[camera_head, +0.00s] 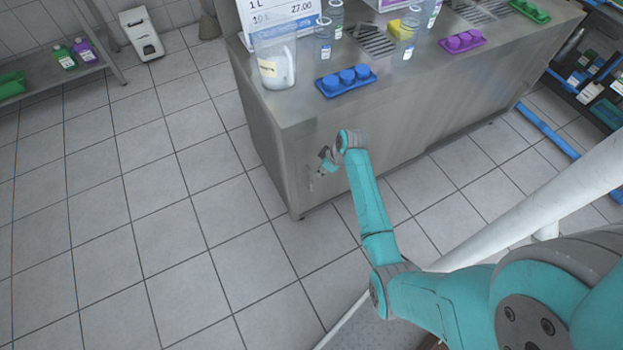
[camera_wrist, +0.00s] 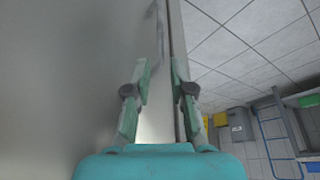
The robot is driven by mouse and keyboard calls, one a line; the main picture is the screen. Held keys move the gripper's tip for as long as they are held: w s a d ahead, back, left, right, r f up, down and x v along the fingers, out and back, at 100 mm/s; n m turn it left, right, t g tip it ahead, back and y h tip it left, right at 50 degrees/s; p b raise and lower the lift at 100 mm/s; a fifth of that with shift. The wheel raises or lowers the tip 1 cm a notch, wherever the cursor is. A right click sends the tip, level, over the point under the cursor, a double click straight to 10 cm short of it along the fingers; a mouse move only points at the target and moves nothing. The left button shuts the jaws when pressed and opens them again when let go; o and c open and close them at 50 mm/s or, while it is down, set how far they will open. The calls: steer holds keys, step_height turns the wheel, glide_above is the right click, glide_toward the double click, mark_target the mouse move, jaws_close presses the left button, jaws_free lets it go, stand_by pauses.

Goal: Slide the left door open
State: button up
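The steel cabinet's front (camera_head: 385,135) faces me in the head view, with the left door (camera_head: 330,185) at its left end. A slim upright handle (camera_head: 310,180) shows near the door's left edge. In the wrist view the door's grey face (camera_wrist: 70,80) fills the left side, and the handle (camera_wrist: 155,45) runs upward beyond the fingertips. My gripper (camera_head: 325,162) is close to the door front beside the handle. In the wrist view my gripper (camera_wrist: 160,80) has its fingers apart, with a narrow gap between them. I cannot tell whether they touch the handle.
Blue weights (camera_head: 347,79), a plastic beaker (camera_head: 273,66) and other items stand on the cabinet top. Tiled floor left of the cabinet is clear. A low shelf with bottles (camera_head: 75,53) stands at far left. A blue-framed rack (camera_head: 585,90) is at right.

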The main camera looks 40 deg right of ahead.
steer(key=x, duration=1)
steer(key=shift+w+f, duration=0.1)
steer(key=shift+f, duration=0.05)
steer(key=shift+c, duration=0.3)
jaws_close()
